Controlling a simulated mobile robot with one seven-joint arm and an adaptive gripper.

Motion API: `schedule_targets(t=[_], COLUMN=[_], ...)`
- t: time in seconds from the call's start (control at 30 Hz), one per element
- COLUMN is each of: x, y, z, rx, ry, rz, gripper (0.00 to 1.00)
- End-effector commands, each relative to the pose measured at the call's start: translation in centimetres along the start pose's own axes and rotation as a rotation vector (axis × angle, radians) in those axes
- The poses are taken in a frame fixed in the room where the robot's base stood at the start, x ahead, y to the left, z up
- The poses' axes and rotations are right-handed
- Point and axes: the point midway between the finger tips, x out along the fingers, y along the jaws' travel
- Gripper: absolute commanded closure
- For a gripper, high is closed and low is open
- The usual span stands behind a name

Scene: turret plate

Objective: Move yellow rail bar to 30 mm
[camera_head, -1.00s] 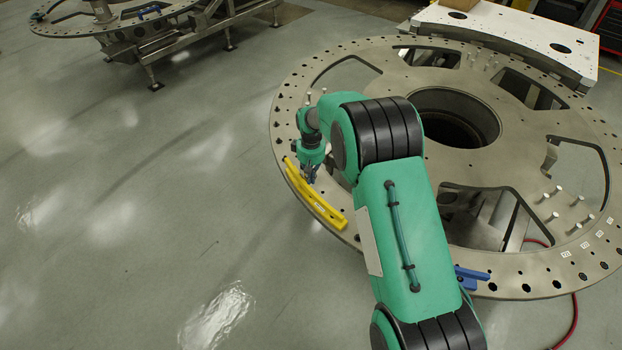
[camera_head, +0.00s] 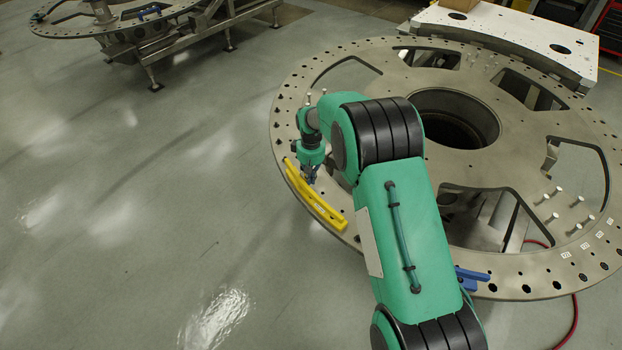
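The yellow rail bar (camera_head: 314,197) is a slightly curved bar lying along the left front rim of the large round turret plate (camera_head: 291,116). A small light label shows on its side. My gripper (camera_head: 309,180) points down at the bar's inner side, near its upper half. The fingers look dark and small, and they are partly hidden by the bar and the wrist. I cannot tell whether they touch the bar or are open or shut. No 30 mm mark can be read.
The plate has large cut-outs, a central hole (camera_head: 452,128) and several upright pins at the right (camera_head: 558,190). A blue handle (camera_head: 472,275) sits at the front rim. A white table (camera_head: 520,38) stands behind. Open floor lies at the left.

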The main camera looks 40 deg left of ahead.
Motion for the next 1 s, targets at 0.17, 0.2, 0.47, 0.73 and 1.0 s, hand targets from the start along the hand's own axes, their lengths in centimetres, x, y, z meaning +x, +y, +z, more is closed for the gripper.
schedule_targets(t=[0.17, 0.2, 0.47, 0.73, 1.0], x=[-0.14, -0.18, -0.43, -0.68, -0.91], y=[0.00, 0.00, 0.01, 0.00, 0.00], z=[-0.01, -0.01, -0.02, -0.01, -0.01], rx=[0.000, 0.000, 0.000, 0.000, 0.000], ry=[0.000, 0.000, 0.000, 0.000, 0.000], rz=[0.000, 0.000, 0.000, 0.000, 0.000], gripper=[1.00, 1.00, 1.00, 1.00, 1.00])
